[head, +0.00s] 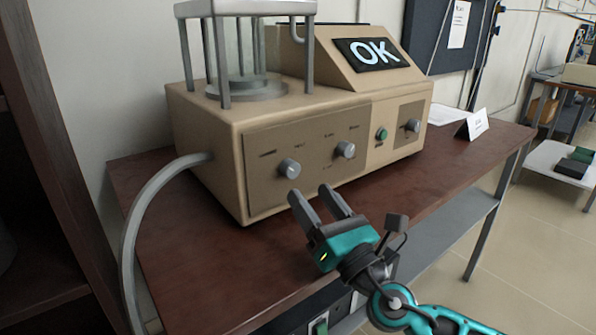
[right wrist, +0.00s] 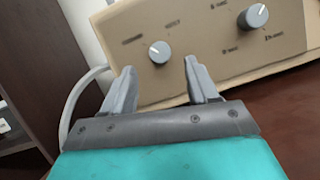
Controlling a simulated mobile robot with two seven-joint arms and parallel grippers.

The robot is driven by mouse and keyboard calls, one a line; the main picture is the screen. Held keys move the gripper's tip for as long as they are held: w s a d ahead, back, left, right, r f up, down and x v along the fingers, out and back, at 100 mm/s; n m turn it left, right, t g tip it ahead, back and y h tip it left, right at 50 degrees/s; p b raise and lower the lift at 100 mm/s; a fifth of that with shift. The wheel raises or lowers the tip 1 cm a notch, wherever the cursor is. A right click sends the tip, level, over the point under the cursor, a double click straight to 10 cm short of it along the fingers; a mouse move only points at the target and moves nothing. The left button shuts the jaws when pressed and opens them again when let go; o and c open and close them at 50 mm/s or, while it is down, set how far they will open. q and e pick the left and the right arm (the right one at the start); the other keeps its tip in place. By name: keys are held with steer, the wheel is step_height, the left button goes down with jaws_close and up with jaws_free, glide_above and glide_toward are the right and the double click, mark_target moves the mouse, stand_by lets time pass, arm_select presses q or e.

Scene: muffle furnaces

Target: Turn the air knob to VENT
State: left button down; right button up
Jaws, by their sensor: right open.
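The beige machine (head: 215,140) has two grey round knobs on its front panel, a left knob (head: 290,168) and a middle knob (head: 346,149). The small labels around them are too blurred to read surely, so I cannot tell which is the air knob. My right gripper (head: 309,193) is open and empty, in front of and below the left knob. In the right wrist view the left knob (right wrist: 159,52) appears between and beyond the fingertips, apart from them. The middle knob (right wrist: 255,17) is further right there. My left gripper is not in view.
The machine stands on a dark red-brown table (head: 200,270). Its screen (head: 372,53) reads OK. A green button (head: 382,134) and another grey control (head: 412,125) are further right. A grey hose (head: 140,220) curves down at left. A white card (head: 473,125) stands at right.

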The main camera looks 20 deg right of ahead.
mark_target(294, 172)
steer(key=x, duration=0.5)
steer(key=shift+w+a+r+p, duration=0.1)
steer(key=shift+w+a+p, duration=0.05)
steer(key=shift+w+p, duration=0.2)
steer(key=c, duration=1)
